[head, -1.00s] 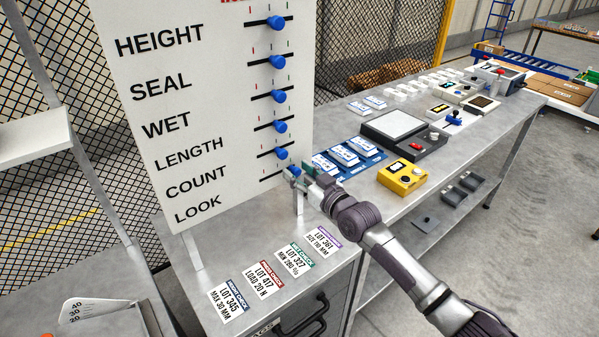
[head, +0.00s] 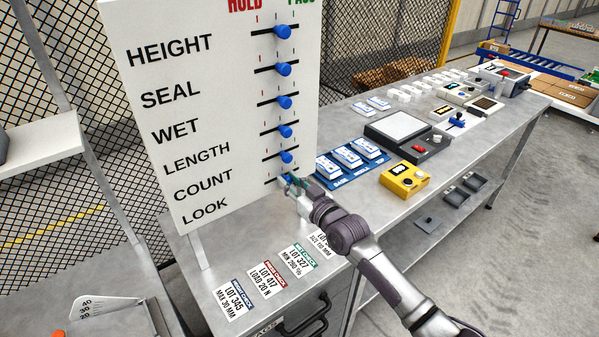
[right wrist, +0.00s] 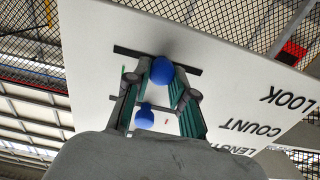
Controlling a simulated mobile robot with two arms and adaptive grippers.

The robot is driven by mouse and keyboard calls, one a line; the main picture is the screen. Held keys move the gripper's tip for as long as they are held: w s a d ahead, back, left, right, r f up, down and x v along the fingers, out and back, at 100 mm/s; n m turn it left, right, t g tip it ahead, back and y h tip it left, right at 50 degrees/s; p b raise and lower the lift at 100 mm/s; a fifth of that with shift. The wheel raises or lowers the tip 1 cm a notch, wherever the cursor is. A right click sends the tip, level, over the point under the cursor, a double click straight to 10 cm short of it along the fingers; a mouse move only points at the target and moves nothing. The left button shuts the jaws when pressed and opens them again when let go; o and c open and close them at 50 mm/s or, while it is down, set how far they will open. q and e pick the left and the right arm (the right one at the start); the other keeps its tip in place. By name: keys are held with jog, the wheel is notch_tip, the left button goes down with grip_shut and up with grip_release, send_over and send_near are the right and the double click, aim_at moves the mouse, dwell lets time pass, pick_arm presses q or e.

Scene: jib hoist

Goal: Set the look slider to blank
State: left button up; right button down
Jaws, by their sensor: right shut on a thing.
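The white board (head: 150,100) stands upright at the left end of the bench, with rows labelled HEIGHT, SEAL, WET, LENGTH, COUNT and LOOK. The look slider's blue knob (right wrist: 161,70) is in the lowest slot, near the slot's middle. In the head view my gripper partly hides it. My right gripper (head: 291,183) is at that knob, its two fingers closed on either side of it in the right wrist view. The count slider's blue knob (head: 287,157) sits just above, near the middle of its slot. My left gripper is out of view.
Lot cards (head: 266,279) lie on the bench before the board. A blue tray (head: 322,178) with white packs, a yellow box (head: 404,178) and a dark grey device (head: 430,146) stand to the right. Wire mesh fencing is behind.

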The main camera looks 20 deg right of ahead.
jog(key=c, duration=1)
grip_release()
jog(key=shift+d, duration=0.1)
jog(key=shift+o, duration=0.2)
jog(key=v, duration=1.2)
